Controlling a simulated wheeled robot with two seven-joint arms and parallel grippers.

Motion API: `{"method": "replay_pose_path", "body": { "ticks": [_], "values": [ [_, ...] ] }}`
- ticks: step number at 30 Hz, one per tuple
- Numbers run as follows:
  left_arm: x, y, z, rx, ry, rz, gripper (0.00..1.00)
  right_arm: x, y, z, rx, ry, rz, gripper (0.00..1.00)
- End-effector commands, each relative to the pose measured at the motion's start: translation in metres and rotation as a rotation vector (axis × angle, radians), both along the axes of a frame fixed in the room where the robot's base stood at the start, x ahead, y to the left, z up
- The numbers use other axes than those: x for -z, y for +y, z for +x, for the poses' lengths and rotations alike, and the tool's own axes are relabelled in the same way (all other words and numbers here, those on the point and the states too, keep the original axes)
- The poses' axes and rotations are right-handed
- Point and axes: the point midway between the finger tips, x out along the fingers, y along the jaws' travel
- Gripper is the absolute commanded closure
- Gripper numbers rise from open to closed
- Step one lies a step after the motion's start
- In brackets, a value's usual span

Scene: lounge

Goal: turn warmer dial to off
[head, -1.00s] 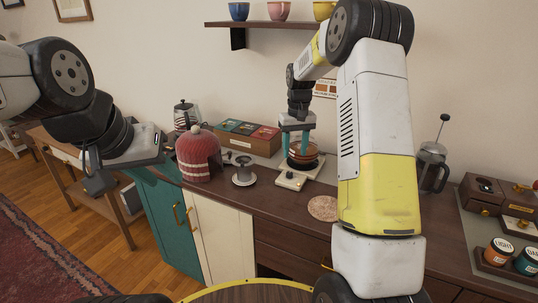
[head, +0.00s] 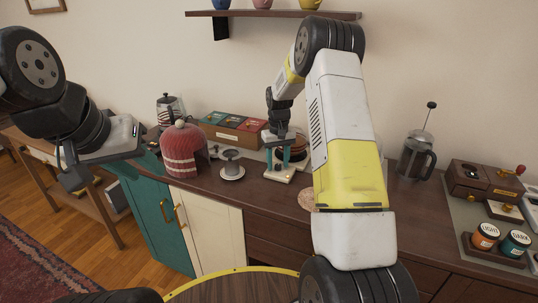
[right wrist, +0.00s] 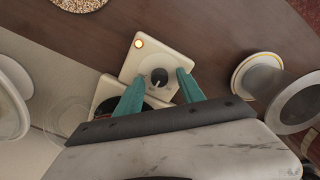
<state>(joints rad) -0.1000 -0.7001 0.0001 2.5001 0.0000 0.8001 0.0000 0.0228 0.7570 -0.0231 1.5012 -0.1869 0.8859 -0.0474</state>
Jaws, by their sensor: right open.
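The warmer's cream control box (head: 279,174) stands on the dark counter. In the right wrist view its round black dial (right wrist: 159,77) has a pale pointer mark, and an orange light (right wrist: 139,43) glows at one corner. My right gripper (right wrist: 160,88) is open, with its teal fingers on either side of the dial; I cannot tell whether they touch it. It also shows in the head view (head: 284,158), just over the box. A carafe with amber-brown content (head: 300,148) stands behind it, partly hidden. My left gripper (head: 145,164) is at the left, its fingers poorly seen.
A red knitted cosy (head: 180,150), a small metal cup on a saucer (head: 232,172) and a tea box (head: 232,140) stand left of the warmer. A cork coaster (right wrist: 80,3) lies nearby. A French press (head: 414,158) and jars (head: 485,238) are at the right.

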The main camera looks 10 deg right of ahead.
Motion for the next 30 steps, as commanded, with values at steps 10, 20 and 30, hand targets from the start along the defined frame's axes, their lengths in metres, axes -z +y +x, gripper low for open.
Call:
{"method": "replay_pose_path", "body": {
  "ticks": [10,20,30],
  "values": [
    [0.0,0.0,0.0,0.0,0.0,0.0,0.64,-0.0005,0.0,0.0,0.0,0.0,0.0,1.0],
    [0.0,0.0,0.0,0.0,0.0,0.0,0.64,-0.0007,0.0,0.0,-0.023,0.0,0.0,1.0],
    [0.0,0.0,0.0,0.0,0.0,0.0,0.64,-0.0009,0.0005,-0.0001,-0.217,-0.001,0.001,1.0]
  ]
}}
